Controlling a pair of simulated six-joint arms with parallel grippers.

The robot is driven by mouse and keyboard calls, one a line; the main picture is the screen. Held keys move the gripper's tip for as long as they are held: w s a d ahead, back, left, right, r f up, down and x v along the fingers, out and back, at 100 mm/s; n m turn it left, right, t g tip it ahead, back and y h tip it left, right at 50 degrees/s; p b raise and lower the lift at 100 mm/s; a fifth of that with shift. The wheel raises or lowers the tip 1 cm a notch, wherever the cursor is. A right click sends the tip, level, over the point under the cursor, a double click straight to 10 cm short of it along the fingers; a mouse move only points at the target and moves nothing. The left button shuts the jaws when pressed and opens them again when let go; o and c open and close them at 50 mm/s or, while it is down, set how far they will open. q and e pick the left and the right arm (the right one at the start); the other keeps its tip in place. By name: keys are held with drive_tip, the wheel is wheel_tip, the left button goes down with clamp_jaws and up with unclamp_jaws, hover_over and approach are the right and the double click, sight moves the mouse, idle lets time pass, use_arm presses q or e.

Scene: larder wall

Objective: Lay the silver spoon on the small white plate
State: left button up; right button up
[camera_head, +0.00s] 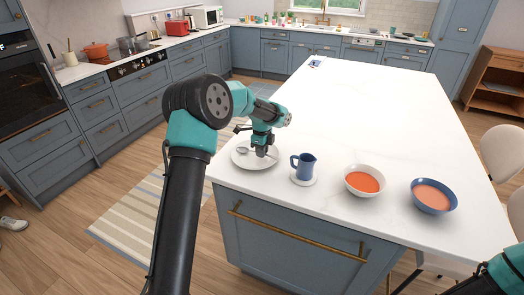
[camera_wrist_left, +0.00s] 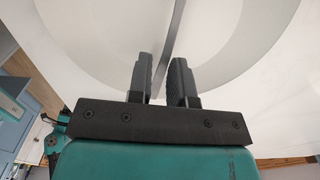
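The silver spoon (camera_head: 243,150) shows over a round white plate (camera_head: 241,164) at the near left corner of the island; the gripper hides part of it. My left gripper (camera_head: 262,152) is low over this plate. In the left wrist view, my left gripper (camera_wrist_left: 162,72) has its fingers apart, with the spoon's thin handle (camera_wrist_left: 177,32) between them, nearer the right finger. A smaller white round dish (camera_head: 304,182) lies to the right, under a blue jug. My right gripper is out of view.
The blue jug (camera_head: 304,166) stands close right of the left gripper. A white bowl (camera_head: 364,181) and a blue bowl (camera_head: 433,196), both with orange contents, stand further right. The white island top (camera_head: 370,110) is clear behind them. Part of my right arm shows at lower right.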

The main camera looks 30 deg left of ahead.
use_arm(q)
drive_tip(key=o, duration=0.4)
drive_tip(key=shift+c, duration=0.2)
drive_tip(key=shift+r, duration=0.1)
wheel_tip(320, 180, up, 17)
drive_tip(key=shift+r, duration=0.15)
idle(1.0)
